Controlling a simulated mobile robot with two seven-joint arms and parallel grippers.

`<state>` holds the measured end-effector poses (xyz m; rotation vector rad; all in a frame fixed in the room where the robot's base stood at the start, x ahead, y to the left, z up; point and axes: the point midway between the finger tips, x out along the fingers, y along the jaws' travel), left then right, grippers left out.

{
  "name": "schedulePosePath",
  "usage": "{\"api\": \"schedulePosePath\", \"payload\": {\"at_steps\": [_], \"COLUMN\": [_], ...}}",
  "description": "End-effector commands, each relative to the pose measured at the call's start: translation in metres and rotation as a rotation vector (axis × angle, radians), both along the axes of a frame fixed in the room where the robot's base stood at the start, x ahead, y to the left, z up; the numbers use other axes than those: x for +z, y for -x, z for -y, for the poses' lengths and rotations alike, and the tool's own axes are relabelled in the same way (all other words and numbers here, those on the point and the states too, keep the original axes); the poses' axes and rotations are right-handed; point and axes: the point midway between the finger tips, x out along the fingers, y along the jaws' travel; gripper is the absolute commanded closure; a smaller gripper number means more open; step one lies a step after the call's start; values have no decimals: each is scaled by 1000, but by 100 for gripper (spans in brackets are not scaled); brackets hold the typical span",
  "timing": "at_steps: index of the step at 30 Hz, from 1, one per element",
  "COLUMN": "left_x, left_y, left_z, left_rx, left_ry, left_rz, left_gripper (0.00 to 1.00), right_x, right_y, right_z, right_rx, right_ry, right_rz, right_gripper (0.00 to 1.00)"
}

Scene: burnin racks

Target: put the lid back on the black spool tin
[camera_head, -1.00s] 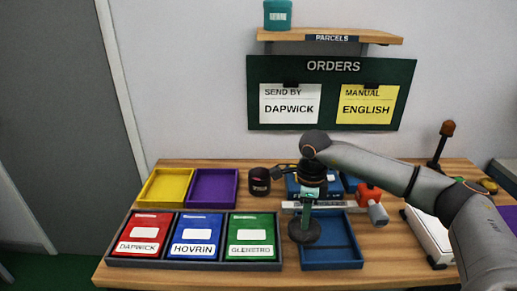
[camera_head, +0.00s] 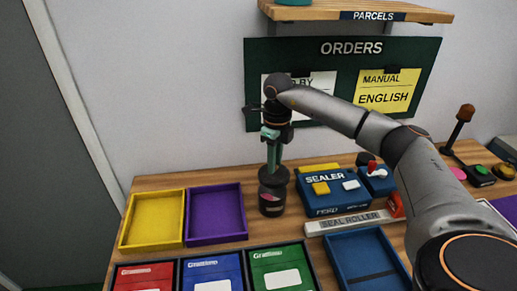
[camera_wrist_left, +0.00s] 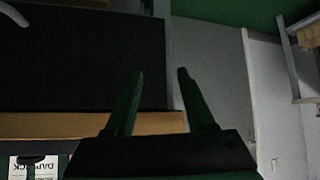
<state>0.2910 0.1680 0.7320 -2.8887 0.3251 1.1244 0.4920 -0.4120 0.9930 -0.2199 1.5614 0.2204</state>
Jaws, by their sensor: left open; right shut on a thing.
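The black spool tin (camera_head: 271,205) stands upright on the wooden bench, right of the purple tray, with a pink mark on its side. My right gripper (camera_head: 272,164) points down over it, shut on the dark round lid (camera_head: 273,176). The lid is at the top of the tin, roughly in line with it; I cannot tell whether it is seated or just above the rim. My left gripper (camera_wrist_left: 160,88) shows only in the left wrist view, open with nothing between its two fingers.
Yellow tray (camera_head: 152,220) and purple tray (camera_head: 216,213) lie left of the tin. The blue sealer (camera_head: 333,191) and seal roller bar (camera_head: 352,221) stand close on its right. Red, blue and green packs (camera_head: 280,271) are in front, beside an empty blue tray (camera_head: 366,258).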

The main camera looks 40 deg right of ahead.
Motion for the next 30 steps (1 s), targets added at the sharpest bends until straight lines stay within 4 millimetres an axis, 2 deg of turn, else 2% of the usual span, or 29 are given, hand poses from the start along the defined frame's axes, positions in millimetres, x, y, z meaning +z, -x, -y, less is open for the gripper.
{"api": "schedulePosePath", "payload": {"at_steps": [8, 21, 30], "left_x": [-8, -46, -53], "left_y": [3, 5, 4], "left_z": [0, 0, 0], "left_rx": [0, 0, 0], "left_ry": [0, 0, 0], "left_rz": [-6, -10, -10], "left_gripper": [45, 45, 45], "right_x": [-6, -46, -64], "right_y": [0, 1, 1], "right_z": [0, 0, 0], "right_rx": [1, 1, 1], "right_ry": [0, 0, 0], "right_rz": [0, 0, -1], "right_gripper": [100, 100, 100]}}
